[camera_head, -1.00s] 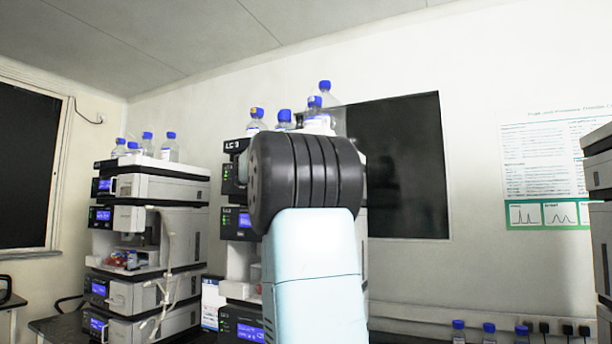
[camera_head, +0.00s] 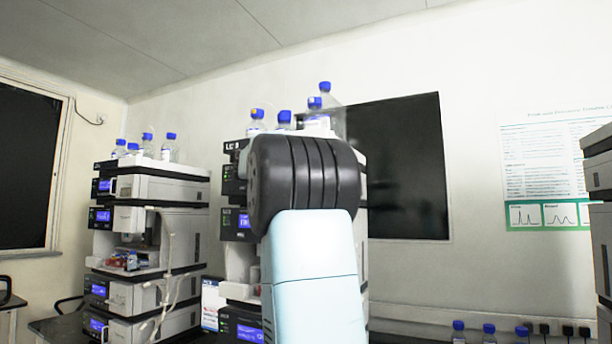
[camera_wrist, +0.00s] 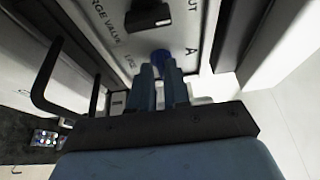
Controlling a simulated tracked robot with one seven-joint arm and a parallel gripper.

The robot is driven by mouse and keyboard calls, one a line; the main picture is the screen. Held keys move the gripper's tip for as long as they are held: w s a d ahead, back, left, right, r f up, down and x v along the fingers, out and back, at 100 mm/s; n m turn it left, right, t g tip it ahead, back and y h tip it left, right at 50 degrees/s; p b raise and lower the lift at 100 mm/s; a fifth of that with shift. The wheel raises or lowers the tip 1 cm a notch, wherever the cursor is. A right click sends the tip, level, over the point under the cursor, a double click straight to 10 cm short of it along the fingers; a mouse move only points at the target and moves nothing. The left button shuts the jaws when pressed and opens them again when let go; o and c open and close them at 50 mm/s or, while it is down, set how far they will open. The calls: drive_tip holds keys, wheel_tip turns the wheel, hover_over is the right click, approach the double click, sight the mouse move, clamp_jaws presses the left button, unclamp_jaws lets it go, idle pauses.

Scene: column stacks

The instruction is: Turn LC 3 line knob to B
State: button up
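The LC 3 stack (camera_head: 236,188) stands in the middle of the head view, its front partly hidden behind my arm. Whether the fingers press on the knob is unclear. The knob's pointing direction is hidden. The head view does not show my gripper.
A black knob (camera_wrist: 149,16) sits beside the PURGE VALVE lettering, close above the blue one. A black handle-like bar (camera_wrist: 48,85) juts out at the left. Bottles (camera_head: 284,118) stand on top of the stack. Another stack (camera_head: 150,250) stands to the left.

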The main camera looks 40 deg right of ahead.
drive_tip(key=o, duration=0.3)
drive_tip(key=shift+d+r, duration=0.1)
drive_tip(key=a, duration=1.3)
drive_tip(key=shift+a, duration=0.4)
